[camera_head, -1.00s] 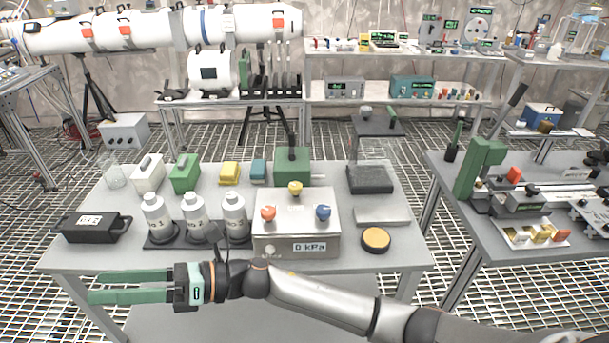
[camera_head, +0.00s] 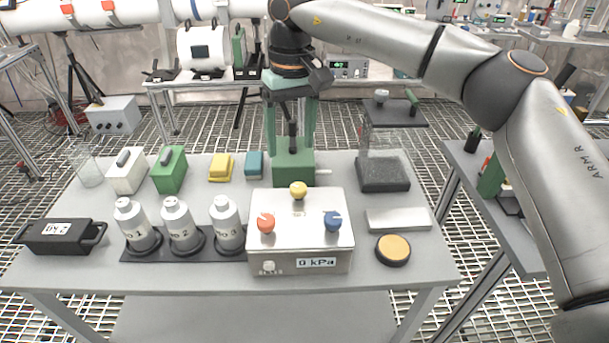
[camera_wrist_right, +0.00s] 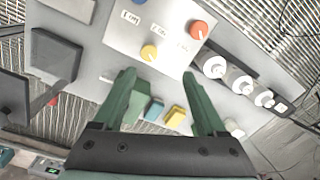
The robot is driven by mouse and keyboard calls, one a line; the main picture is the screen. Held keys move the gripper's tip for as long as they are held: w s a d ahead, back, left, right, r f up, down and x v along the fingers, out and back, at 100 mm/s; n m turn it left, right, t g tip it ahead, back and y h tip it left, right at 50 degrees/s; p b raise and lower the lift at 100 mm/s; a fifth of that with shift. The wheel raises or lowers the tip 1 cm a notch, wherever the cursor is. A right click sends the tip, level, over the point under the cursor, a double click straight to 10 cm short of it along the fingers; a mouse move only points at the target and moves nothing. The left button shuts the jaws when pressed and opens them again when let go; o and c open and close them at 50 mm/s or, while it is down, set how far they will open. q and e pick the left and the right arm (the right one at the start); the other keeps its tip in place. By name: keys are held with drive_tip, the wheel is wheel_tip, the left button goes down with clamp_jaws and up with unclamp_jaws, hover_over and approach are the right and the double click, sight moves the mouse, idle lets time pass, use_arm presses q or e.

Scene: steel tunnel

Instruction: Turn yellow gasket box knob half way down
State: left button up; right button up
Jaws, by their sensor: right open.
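The grey gasket box (camera_head: 270,212) stands at the table's front middle, its display reading 0 kPa. Its yellow knob (camera_head: 298,190) is at the top back, with a red-orange knob (camera_head: 266,222) and a blue knob (camera_head: 332,221) nearer the front. My right gripper (camera_head: 291,146) points down, open, behind the yellow knob, by the green lever box (camera_head: 293,168); it does not touch the knob. In the right wrist view the yellow knob (camera_wrist_right: 148,52) shows beyond the open, empty fingers (camera_wrist_right: 158,76), and the orange knob (camera_wrist_right: 199,30) lies to its right. My left gripper is not in view.
Three white bottles (camera_head: 180,224) stand left of the box. A yellow-topped disc (camera_head: 393,248), a pale slab (camera_head: 398,219) and a dark block (camera_head: 383,174) are to the right. Yellow (camera_head: 221,167) and blue (camera_head: 254,164) blocks sit behind. A black case (camera_head: 62,236) is far left.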

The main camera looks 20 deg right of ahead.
sight(299, 188)
drive_tip(key=shift+h, duration=0.3)
drive_tip(key=f, duration=0.3)
drive_tip(key=d+f, duration=0.1)
drive_tip(key=f, duration=0.7)
drive_tip(key=shift+w+d+f, duration=0.15)
drive_tip(key=shift+d+f, duration=0.05)
drive_tip(key=shift+d, duration=0.05)
clamp_jaws()
